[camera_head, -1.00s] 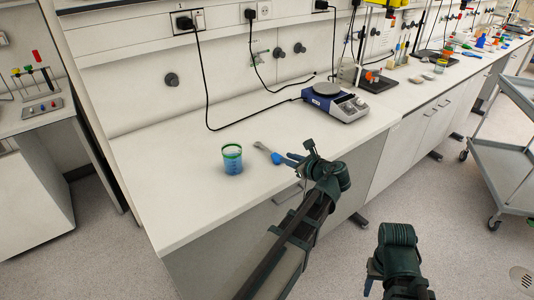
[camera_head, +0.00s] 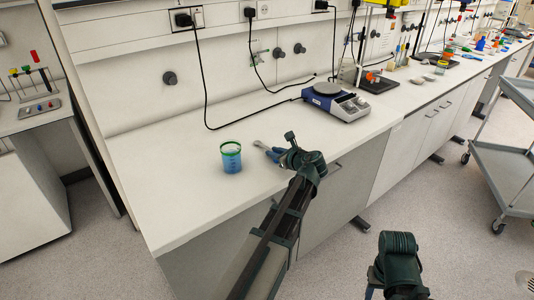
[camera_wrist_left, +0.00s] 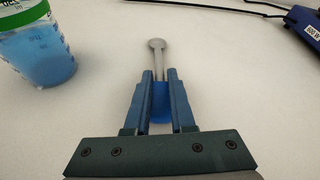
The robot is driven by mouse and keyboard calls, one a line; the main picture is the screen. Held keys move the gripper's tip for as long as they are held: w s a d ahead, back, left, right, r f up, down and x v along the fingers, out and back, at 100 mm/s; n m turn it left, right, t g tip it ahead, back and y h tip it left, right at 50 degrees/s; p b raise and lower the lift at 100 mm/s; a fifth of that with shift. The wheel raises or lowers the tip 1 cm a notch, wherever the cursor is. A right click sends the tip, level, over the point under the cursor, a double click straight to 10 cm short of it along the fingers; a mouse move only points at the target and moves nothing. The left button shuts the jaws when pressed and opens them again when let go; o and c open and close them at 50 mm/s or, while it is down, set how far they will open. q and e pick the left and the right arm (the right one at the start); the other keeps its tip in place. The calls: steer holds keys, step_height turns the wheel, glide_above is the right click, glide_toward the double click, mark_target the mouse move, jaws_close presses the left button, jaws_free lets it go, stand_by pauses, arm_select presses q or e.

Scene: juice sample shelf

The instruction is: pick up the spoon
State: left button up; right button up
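The spoon (camera_head: 260,144) lies on the white bench top, with a grey bowl and a blue handle. In the left wrist view its bowl (camera_wrist_left: 157,44) points away from me, and its blue handle (camera_wrist_left: 160,100) lies between the two fingers. My left gripper (camera_wrist_left: 160,78) is at the handle, one finger on each side with little or no gap. I cannot tell whether the fingers press on it. In the head view the left gripper (camera_head: 275,154) covers most of the handle. My right arm shows at the bottom, but its fingers are not clearly visible.
A green-rimmed beaker with blue contents (camera_head: 231,158) stands just left of the spoon. A hotplate (camera_head: 336,102) with a black cable is farther back on the right. The bench (camera_head: 180,190) is clear around the beaker's left and front.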

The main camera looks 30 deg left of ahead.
arm_select(q)
steer(key=shift+w+a+f, duration=0.25)
steer(key=shift+a, duration=0.25)
jaws_close()
arm_select(e)
steer(key=shift+f, duration=0.2)
arm_select(q)
steer(key=shift+r, duration=0.15)
arm_select(e)
steer(key=shift+r, duration=0.1)
